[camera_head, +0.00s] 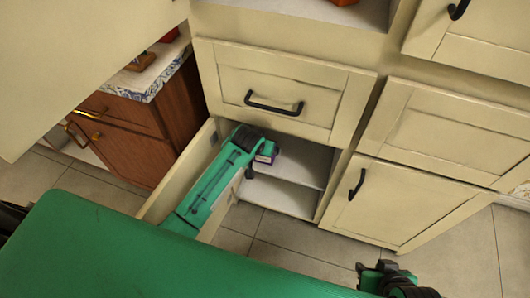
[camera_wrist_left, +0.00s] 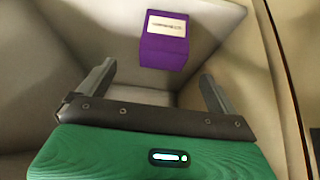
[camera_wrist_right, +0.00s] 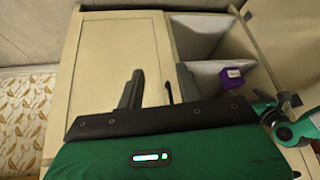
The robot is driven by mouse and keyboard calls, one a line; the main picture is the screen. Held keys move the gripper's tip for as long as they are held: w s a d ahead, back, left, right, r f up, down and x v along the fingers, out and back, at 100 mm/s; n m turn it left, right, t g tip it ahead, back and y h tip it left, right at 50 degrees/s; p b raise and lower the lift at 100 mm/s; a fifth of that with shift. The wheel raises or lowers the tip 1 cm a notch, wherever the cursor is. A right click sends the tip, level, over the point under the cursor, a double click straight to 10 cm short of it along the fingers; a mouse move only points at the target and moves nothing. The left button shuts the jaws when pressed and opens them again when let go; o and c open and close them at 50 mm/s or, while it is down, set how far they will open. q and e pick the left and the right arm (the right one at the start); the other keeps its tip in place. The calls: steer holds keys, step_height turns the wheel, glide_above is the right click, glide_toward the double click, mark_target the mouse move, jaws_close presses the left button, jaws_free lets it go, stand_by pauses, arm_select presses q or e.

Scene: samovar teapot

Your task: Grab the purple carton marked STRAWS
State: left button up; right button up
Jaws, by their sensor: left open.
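The purple carton (camera_wrist_left: 163,54) with a white label stands inside a pale cabinet compartment, ahead of my left gripper (camera_wrist_left: 153,88). The label print is too blurred to read. My left gripper is open, its fingers apart, with the carton beyond the tips and nothing between them. The right wrist view also shows the carton (camera_wrist_right: 232,82) in the compartment, with my left arm reaching in from the right. In the head view my left arm mostly hides the carton. My right gripper (camera_wrist_right: 158,86) is open and empty in front of a closed cabinet door, low at the right in the head view (camera_head: 390,278).
The compartment's open door (camera_head: 180,172) stands left of my left arm. A closed drawer (camera_head: 272,100) is above the compartment, and a closed door with a black handle (camera_head: 385,205) is to its right. A brown cabinet (camera_head: 140,130) stands at left. Tiled floor (camera_head: 290,240) is clear in front.

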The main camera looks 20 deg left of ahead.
arm_select(q)
steer(key=b, duration=0.2)
glide_above(259, 158)
steer(key=d, duration=0.2)
steer(key=f, duration=0.5)
steer(key=shift+w+f, duration=0.2)
steer(key=shift+f, duration=0.05)
steer(key=shift+a+b+x, duration=0.15)
steer(key=shift+b+x, duration=0.25)
steer(key=shift+x, duration=0.7)
steer(key=shift+a+b+x, duration=0.15)
steer(key=shift+b+x, duration=0.2)
steer(key=shift+x, duration=0.75)
steer(key=shift+w+f, duration=0.45)
steer(key=shift+f, duration=0.1)
arm_select(e)
steer(key=w+a+t+y, duration=0.3)
steer(key=w+a+t, duration=0.1)
steer(key=a, duration=0.4)
steer(key=shift+f+t, duration=0.35)
steer(key=shift+t, duration=0.35)
arm_select(q)
steer(key=c, duration=1.2)
steer(key=shift+r, duration=0.15)
steer(key=shift+c, duration=0.2)
